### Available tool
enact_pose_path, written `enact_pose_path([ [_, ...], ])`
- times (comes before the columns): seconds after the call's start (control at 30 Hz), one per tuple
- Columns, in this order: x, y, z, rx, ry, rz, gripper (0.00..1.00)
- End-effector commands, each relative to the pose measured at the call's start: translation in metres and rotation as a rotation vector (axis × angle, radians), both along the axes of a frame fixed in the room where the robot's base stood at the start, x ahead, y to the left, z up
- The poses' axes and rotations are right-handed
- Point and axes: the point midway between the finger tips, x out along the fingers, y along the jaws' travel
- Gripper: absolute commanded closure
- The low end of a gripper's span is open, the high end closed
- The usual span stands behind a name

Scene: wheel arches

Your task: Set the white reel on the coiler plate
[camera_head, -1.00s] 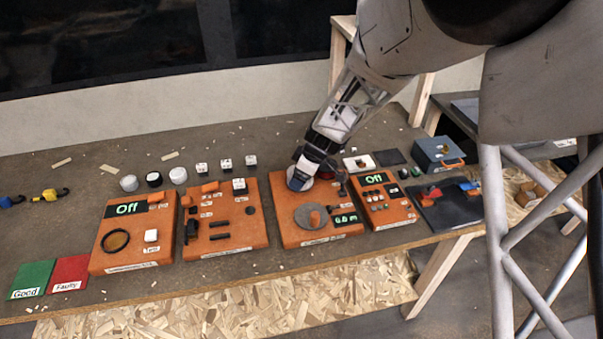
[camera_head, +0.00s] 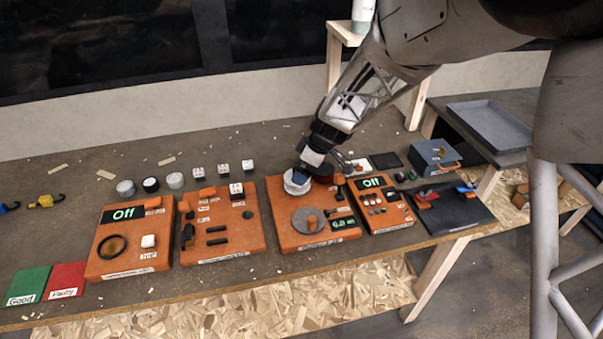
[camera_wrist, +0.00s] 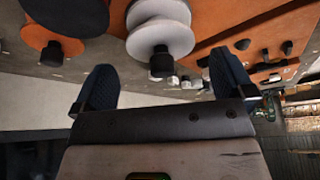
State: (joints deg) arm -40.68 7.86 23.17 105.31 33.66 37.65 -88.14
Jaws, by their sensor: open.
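The white reel (camera_head: 297,184) stands upright at the back of an orange station whose front holds a grey round plate (camera_head: 300,221) with an orange knob; I take this to be the coiler plate. In the wrist view the reel (camera_wrist: 163,38) shows two white flanges and a black end knob. My gripper (camera_head: 306,168) is open just behind and above the reel. In the wrist view my gripper (camera_wrist: 162,62) has its fingers apart on either side of the knob, with nothing visibly clamped. Contact underneath the reel is hidden.
A dark red-orange reel-like piece (camera_wrist: 50,38) is close beside the white reel. Orange stations (camera_head: 222,235) stand left and right. Several small white pieces (camera_head: 175,181) line the back left. A blue-grey box (camera_head: 434,158) stands at right.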

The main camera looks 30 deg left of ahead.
Motion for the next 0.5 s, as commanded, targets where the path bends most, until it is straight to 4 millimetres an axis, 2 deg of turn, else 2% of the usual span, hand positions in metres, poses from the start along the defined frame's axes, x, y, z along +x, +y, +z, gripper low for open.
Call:
enact_pose_path([
  [0.2, 0.002, -0.007, 0.018, 0.0, 0.0, 0.001, 0.0],
  [0.5, 0.002, -0.009, 0.022, 0.0, 0.0, 0.001, 0.0],
])
